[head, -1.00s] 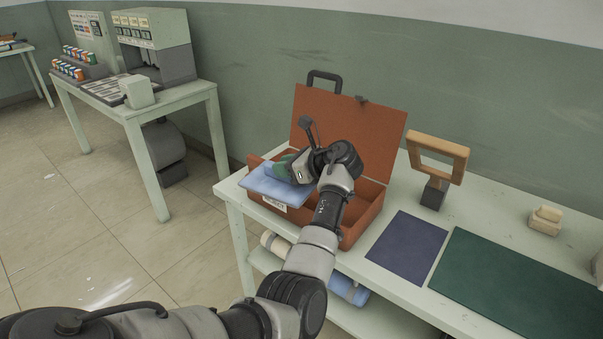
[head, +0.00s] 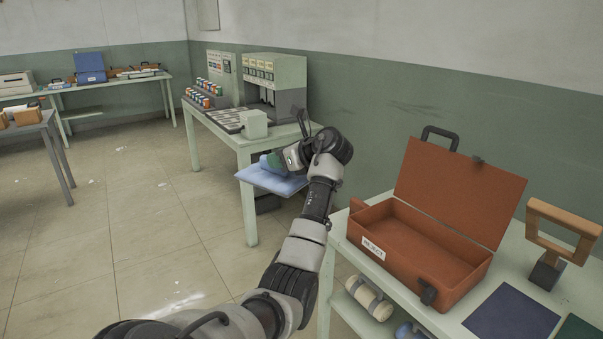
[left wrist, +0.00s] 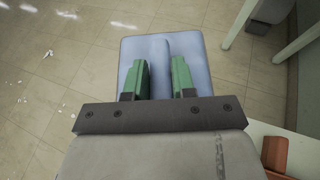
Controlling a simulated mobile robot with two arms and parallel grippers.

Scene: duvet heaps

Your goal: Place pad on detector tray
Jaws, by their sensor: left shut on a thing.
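My left gripper (head: 285,159) is shut on a flat blue pad (head: 268,181) and holds it in the air, left of the orange case. The left wrist view shows the green fingers (left wrist: 160,80) with a ridge of the pad (left wrist: 133,47) between them, and tiled floor below. A detector unit (head: 277,82) with several labelled parts stands on the far table. In front of it lies a flat panel with rows of marks (head: 226,119), perhaps the detector tray; I cannot tell for sure. My right gripper is out of view.
The open orange case (head: 415,245) looks empty on the near table, beside a wooden frame on a stand (head: 561,231). A small pale box (head: 253,124) and colored containers (head: 209,92) stand on the far table. Open floor (head: 150,205) lies to the left.

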